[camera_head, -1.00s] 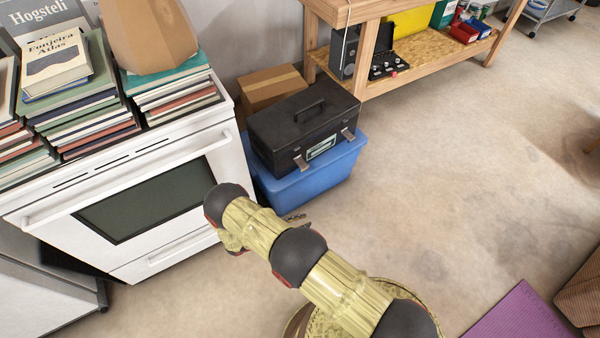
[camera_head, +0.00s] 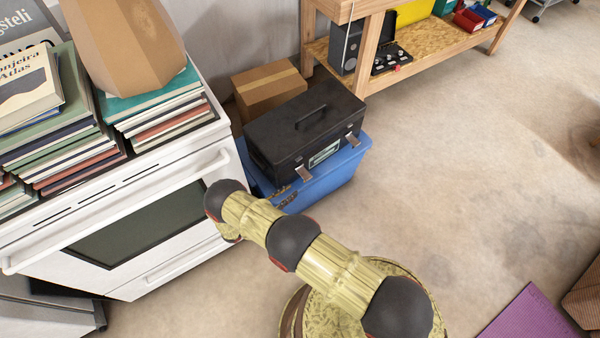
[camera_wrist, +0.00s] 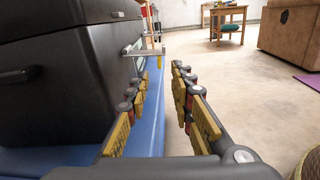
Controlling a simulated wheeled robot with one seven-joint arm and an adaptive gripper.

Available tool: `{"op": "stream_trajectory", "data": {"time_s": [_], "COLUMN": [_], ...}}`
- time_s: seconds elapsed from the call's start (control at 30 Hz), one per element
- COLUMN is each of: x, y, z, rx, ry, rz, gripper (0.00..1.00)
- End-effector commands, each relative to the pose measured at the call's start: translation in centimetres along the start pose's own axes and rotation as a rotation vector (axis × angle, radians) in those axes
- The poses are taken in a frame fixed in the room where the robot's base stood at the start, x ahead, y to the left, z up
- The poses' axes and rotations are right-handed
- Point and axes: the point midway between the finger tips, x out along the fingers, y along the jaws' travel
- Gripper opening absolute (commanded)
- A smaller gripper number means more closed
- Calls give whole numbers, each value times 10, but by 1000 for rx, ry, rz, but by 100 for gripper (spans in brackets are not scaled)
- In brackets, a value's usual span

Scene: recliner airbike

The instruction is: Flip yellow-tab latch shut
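A black toolbox (camera_head: 290,128) sits on a blue bin. Two metal latches show on its front, a nearer one (camera_head: 304,173) and a farther one (camera_head: 351,139). In the wrist view the toolbox (camera_wrist: 60,85) fills the left side, and a metal latch (camera_wrist: 142,48) sticks out from its front, with yellow-orange strips beside it. I cannot tell which latch carries the yellow tab in the head view. My gripper (camera_wrist: 160,75) is open and empty, pointing along the toolbox front, short of the protruding latch. In the head view my arm mostly hides it.
The blue bin (camera_head: 343,169) lies under the toolbox. A white oven (camera_head: 190,240) with stacked books stands left. A cardboard box (camera_head: 268,91) is behind, and a wooden workbench (camera_head: 440,55) stands at the back. The floor to the right is clear; a purple mat (camera_head: 530,318) lies front right.

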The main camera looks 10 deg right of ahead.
Motion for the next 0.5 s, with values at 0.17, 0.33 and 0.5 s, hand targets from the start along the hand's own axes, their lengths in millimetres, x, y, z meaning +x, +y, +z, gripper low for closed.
{"op": "stream_trajectory", "data": {"time_s": [0.17, 0.33, 0.5], "x": [15, 42, 64], "y": [-1, -1, -1], "z": [-1, -2, -1], "rx": [-1, -1, -1], "ry": [-1, -1, -1], "rz": [-3, -4, -3], "gripper": [24, 24, 24]}}
